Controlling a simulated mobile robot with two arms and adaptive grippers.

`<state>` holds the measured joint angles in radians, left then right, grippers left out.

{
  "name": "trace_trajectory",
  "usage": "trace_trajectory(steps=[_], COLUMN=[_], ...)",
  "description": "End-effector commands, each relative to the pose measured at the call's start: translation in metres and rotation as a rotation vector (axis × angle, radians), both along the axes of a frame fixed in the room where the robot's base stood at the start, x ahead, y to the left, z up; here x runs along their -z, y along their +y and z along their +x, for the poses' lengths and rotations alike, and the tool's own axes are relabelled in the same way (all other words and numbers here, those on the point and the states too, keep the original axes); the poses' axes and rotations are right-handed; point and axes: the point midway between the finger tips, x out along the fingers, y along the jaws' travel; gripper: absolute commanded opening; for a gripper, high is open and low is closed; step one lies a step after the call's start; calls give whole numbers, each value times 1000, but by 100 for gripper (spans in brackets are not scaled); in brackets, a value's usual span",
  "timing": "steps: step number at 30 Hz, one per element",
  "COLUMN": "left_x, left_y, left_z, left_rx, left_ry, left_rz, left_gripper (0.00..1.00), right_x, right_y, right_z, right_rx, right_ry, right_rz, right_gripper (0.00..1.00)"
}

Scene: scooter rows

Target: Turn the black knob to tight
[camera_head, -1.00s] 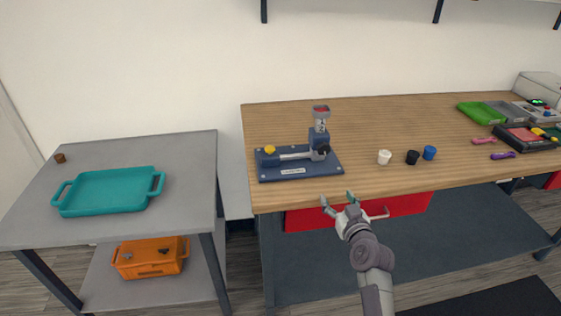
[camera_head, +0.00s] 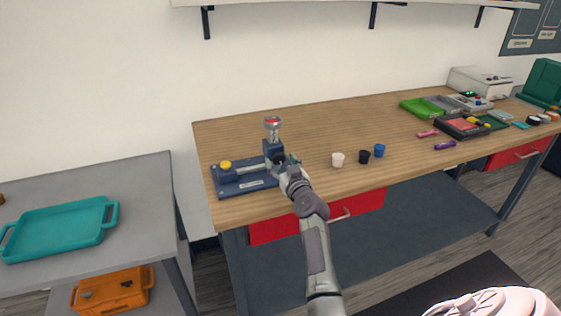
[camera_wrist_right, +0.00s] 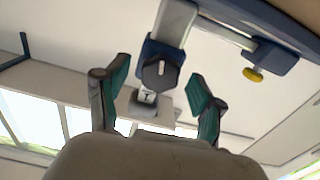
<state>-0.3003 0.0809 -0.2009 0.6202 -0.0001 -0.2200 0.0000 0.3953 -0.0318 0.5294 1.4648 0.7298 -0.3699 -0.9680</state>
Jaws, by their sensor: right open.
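The black knob (camera_wrist_right: 158,73) is on the front of a blue block on the bench fixture (camera_head: 240,183). It has a white pointer mark, and a small white plate with a dark letter is beside it in the wrist view. My right gripper (camera_wrist_right: 160,86) is open, with its two green-tipped fingers on either side of the knob in that view. In the head view my right gripper (camera_head: 288,165) is at the fixture's right end and largely hides the knob. My left gripper is not in view.
The fixture also has a yellow knob (camera_head: 226,165) and an upright post with a red-marked gauge (camera_head: 272,122). White (camera_head: 338,159), black (camera_head: 364,157) and blue (camera_head: 379,150) cups stand to the right on the wooden bench (camera_head: 330,125). A teal tray (camera_head: 60,230) is on the left table.

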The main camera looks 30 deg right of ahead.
Motion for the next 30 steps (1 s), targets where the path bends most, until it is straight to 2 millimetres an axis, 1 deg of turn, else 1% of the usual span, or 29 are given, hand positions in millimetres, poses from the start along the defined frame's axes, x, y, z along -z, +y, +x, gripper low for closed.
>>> trace_trajectory(steps=[4,11,12,17,21,23,30], left_x=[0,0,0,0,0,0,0], left_y=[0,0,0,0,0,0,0], left_z=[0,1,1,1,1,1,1], left_rx=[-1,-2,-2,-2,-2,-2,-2], left_ry=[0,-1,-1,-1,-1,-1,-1], left_rz=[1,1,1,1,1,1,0], left_gripper=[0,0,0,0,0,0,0], right_x=[0,0,0,0,0,0,0], right_y=[-2,-2,-2,-2,-2,-2,-1], right_z=[7,8,8,8,8,8,8], right_rx=[0,0,0,0,0,0,-1], right_ry=[-1,0,0,0,0,1,-4], right_rz=[0,0,0,0,0,0,22], right_gripper=[68,68,66,40,16,8,8])
